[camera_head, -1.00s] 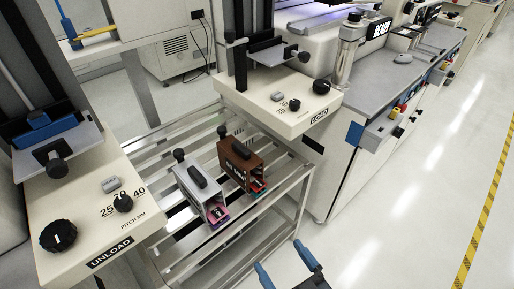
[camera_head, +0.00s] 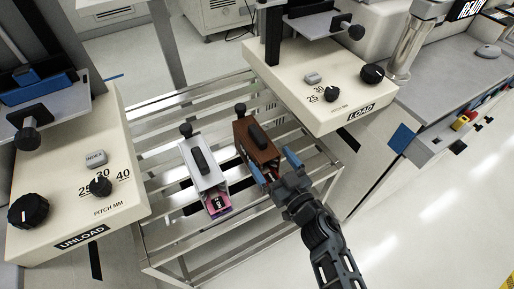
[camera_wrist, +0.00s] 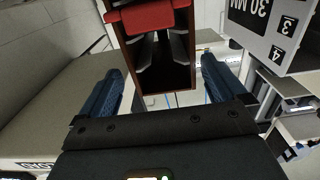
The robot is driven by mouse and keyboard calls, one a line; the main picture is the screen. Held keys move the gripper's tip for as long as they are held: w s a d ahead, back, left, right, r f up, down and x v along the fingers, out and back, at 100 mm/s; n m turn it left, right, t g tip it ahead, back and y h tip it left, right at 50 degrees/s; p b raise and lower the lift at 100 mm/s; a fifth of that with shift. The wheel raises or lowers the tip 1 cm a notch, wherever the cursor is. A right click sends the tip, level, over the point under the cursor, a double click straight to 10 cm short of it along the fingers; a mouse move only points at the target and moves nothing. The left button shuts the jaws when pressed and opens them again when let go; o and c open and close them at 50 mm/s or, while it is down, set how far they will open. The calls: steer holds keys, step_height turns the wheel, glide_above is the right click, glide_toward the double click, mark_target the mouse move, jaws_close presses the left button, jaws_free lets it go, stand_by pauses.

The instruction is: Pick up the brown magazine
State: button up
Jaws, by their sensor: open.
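The brown magazine (camera_head: 259,143) stands on the slatted metal rack, with a black handle on top. My gripper (camera_head: 279,166) is at its near right end, with blue fingers open. In the wrist view the brown magazine (camera_wrist: 188,76) shows its open end and a red part across the top of the picture. The blue fingers (camera_wrist: 160,88) of my gripper are spread to its left and right, with a gap at each side. Whether either finger touches it cannot be told.
A silver-grey magazine (camera_head: 204,165) with a pink part stands just left of the brown one on the rack (camera_head: 165,228). The LOAD unit (camera_head: 318,98) overhangs at upper right. The UNLOAD unit (camera_head: 80,180) stands at left. Clear floor lies at lower right.

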mark_target(262, 150)
steer(key=b+x, duration=0.1)
steer(key=x, duration=0.4)
steer(key=shift+s+a, duration=0.15)
steer(key=shift+s, duration=0.05)
steer(key=shift+c, duration=0.2)
steer(key=shift+r, duration=0.15)
steer(key=c, duration=1.4)
